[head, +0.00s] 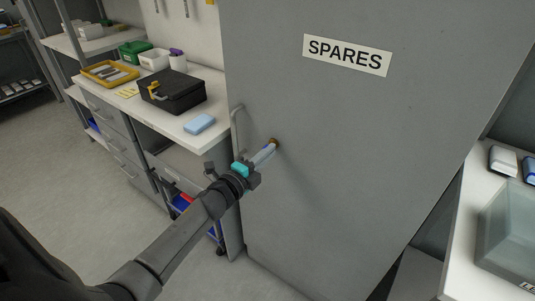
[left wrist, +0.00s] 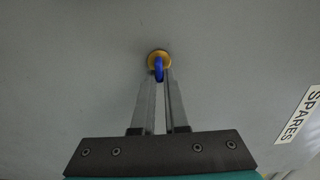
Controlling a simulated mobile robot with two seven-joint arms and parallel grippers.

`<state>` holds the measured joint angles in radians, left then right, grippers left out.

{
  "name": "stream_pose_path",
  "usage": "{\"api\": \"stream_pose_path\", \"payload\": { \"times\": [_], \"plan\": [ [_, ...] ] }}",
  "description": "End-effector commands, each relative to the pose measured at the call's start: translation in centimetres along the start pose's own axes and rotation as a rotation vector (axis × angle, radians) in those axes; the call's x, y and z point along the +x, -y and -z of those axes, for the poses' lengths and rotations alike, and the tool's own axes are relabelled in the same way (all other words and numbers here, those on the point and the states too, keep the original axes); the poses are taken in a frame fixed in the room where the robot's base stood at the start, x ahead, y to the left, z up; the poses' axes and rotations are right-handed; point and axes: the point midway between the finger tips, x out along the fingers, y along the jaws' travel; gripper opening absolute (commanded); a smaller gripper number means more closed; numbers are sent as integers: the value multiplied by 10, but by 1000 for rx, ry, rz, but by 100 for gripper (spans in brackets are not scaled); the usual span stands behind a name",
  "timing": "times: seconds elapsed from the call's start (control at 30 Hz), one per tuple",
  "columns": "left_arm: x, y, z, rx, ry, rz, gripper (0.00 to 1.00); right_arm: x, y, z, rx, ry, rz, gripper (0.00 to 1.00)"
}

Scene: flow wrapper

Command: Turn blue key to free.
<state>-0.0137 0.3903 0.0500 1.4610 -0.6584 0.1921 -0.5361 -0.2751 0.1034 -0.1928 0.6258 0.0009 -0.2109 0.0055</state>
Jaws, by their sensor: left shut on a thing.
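A blue key (left wrist: 159,72) sits in a round brass lock (left wrist: 158,57) on the grey door of the cabinet marked SPARES. In the left wrist view my left gripper (left wrist: 159,84) has its two fingers closed on the key's bow. In the head view my left gripper (head: 269,150) reaches the brass lock (head: 274,143) from the left, just right of the door's handle. The key is hidden by the fingers there. My right gripper is in neither view.
The SPARES cabinet door (head: 350,150) looks closed, with an upright handle (head: 236,135) near its left edge. A workbench at left holds a black case (head: 172,90), a blue block (head: 199,123) and trays. A white counter with a clear bin (head: 510,235) stands at right.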

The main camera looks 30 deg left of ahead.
Motion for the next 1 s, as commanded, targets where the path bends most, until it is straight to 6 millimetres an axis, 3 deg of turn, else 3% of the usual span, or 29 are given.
{"api": "stream_pose_path", "payload": {
  "times": [0.4, 0.43, 0.7, 1.0],
  "plan": [
    [0, 0, 0, 10, 0, -1, 0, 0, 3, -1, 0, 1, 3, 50],
    [0, 0, 0, 10, 0, -1, 12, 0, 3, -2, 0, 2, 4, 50],
    [0, 0, 0, 8, 0, -1, 41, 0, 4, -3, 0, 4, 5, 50],
    [-2, 0, 0, 7, 0, 0, 41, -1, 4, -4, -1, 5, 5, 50]
  ]
}}
